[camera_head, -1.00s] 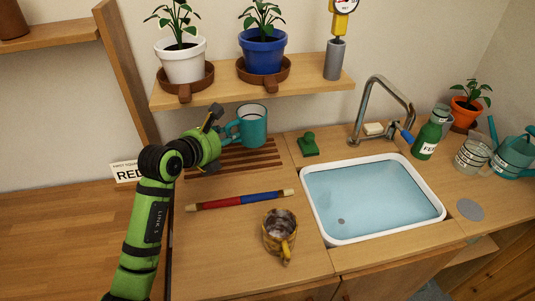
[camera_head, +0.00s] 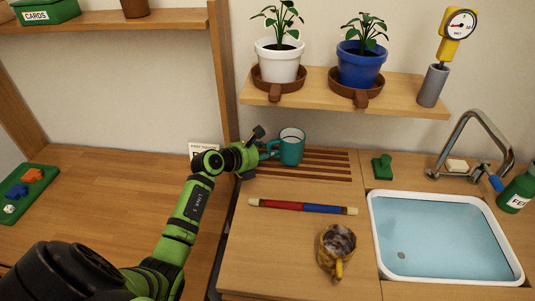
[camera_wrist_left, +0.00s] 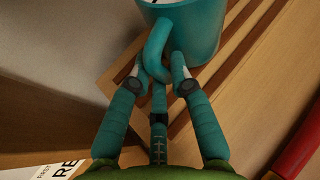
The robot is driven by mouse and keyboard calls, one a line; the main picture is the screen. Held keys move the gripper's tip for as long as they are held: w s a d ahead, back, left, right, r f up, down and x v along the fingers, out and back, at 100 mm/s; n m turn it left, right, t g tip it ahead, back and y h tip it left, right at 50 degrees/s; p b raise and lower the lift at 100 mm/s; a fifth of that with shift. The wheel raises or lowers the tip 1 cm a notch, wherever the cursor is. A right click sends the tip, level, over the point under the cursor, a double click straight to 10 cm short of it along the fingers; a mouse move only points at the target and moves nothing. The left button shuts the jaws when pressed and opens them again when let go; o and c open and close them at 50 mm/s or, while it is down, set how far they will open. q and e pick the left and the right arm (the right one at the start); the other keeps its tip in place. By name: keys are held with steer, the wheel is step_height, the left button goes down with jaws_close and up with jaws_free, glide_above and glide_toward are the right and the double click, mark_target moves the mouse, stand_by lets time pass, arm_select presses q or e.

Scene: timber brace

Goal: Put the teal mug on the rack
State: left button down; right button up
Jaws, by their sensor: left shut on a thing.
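The teal mug (camera_head: 291,148) is upright over the left part of the slatted wooden rack (camera_head: 335,166), below the shelf. My left gripper (camera_head: 264,151) reaches it from the left and is shut on its handle. In the left wrist view the handle of the mug (camera_wrist_left: 200,32) sits between the two fingertips of the gripper (camera_wrist_left: 160,78). The slats of the rack (camera_wrist_left: 256,38) show beside and under the mug there. I cannot tell whether the mug's base touches the slats. My right gripper is not in view.
A shelf (camera_head: 420,108) with a white pot (camera_head: 278,64) and a blue pot (camera_head: 358,67) overhangs the back. A green item (camera_head: 382,167) and the sink (camera_head: 440,240) are right.

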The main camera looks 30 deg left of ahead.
arm_select(q)
steer(key=shift+f, duration=0.45)
steer(key=shift+f, duration=0.1)
steer(key=shift+f, duration=0.15)
steer(key=c, duration=1.1)
jaws_free()
steer(key=shift+c, duration=0.2)
steer(key=shift+s+r, duration=0.1)
steer(key=shift+r, duration=0.15)
steer(key=v, duration=1.2)
steer(key=shift+b, duration=0.45)
